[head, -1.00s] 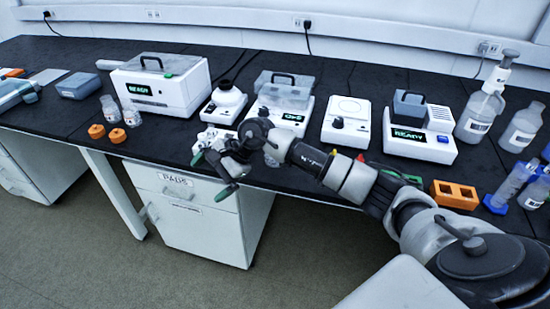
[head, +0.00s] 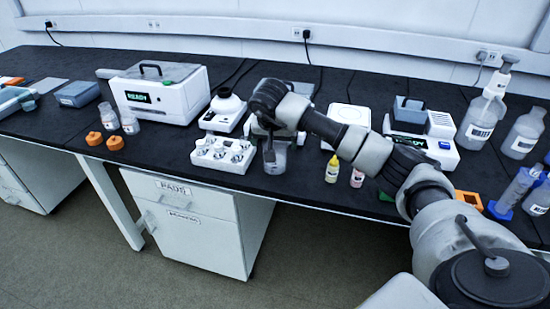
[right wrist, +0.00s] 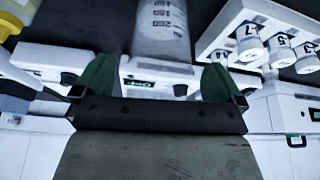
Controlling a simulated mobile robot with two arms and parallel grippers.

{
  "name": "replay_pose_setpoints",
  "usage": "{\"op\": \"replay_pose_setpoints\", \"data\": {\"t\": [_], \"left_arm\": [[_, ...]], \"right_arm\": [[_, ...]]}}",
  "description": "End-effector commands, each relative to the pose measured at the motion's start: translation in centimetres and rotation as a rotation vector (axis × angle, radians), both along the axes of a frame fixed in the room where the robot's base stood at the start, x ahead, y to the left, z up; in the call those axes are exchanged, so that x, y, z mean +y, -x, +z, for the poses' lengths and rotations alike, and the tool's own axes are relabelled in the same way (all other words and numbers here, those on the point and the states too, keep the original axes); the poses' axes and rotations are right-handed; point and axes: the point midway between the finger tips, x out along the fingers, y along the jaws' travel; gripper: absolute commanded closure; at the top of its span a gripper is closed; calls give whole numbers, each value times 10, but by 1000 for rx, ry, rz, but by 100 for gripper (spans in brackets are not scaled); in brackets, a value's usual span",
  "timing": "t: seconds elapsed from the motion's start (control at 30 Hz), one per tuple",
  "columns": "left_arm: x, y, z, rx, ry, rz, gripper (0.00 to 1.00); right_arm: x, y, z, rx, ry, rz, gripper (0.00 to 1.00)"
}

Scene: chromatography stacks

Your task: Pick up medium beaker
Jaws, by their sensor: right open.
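A clear beaker (head: 277,161) with dark volume markings stands on the black bench, directly below my right gripper (head: 271,132) in the head view. The arm and gripper hide its upper part. In the right wrist view the beaker (right wrist: 162,28) shows at the top centre, with printed graduations. It lines up with the gap between the two green fingers of my open right gripper (right wrist: 158,75). The fingers are apart and nothing is gripped. My left gripper is not in view.
A white rack of labelled, capped vials (head: 222,153) stands close left of the beaker. White instruments, including one with a READY display (head: 160,95), line the bench behind.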

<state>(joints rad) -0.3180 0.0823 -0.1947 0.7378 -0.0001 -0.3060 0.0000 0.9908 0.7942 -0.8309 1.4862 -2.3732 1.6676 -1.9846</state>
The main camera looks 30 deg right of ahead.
Motion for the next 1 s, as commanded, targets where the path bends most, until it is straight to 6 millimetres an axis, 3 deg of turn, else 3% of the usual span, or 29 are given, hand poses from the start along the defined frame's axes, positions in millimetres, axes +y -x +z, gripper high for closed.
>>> {"op": "replay_pose_setpoints", "data": {"t": [0.2,0.5,0.87,1.0], "left_arm": [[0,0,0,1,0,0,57],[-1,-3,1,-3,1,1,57],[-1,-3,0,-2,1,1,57],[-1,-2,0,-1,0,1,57]], "right_arm": [[-9,-10,-29,2,-2,-2,0],[-10,-11,-34,0,-1,0,0],[-10,-11,-33,0,-2,-1,54],[-10,-11,-33,-1,-1,-1,54]]}}
